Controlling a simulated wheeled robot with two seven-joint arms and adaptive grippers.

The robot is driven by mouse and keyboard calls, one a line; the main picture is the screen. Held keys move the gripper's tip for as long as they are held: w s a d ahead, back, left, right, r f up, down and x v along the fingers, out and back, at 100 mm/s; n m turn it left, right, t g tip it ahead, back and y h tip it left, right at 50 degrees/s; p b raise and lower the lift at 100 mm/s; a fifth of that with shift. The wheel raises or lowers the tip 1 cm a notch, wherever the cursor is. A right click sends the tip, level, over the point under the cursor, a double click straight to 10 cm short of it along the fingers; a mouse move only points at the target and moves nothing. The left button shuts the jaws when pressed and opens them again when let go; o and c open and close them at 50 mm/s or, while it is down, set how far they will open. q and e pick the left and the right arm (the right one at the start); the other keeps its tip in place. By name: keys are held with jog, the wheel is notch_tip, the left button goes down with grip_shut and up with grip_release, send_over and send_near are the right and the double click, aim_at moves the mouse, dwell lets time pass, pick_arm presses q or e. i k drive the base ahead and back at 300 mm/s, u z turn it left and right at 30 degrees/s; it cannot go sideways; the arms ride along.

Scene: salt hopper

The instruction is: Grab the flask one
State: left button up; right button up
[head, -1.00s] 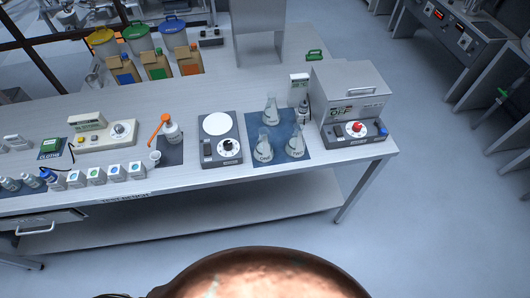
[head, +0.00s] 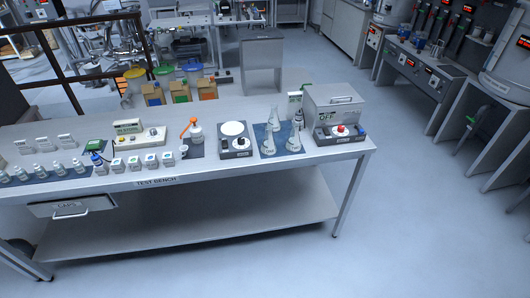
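Three clear conical flasks stand upright on a dark blue mat (head: 280,151) near the right end of the test bench. The front left one, flask one (head: 268,142), carries a small label that reads like "ONE". The front right flask (head: 293,139) stands beside it, and the third flask (head: 274,116) stands behind them. The flasks look close together, and their bases partly overlap in this view. Neither of my grippers shows in the head view.
The floor (head: 400,220) at the right front is clear.

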aim_at(268, 147)
jog(key=u, duration=0.6)
jog(key=i, duration=0.85)
jog(key=z, duration=0.2)
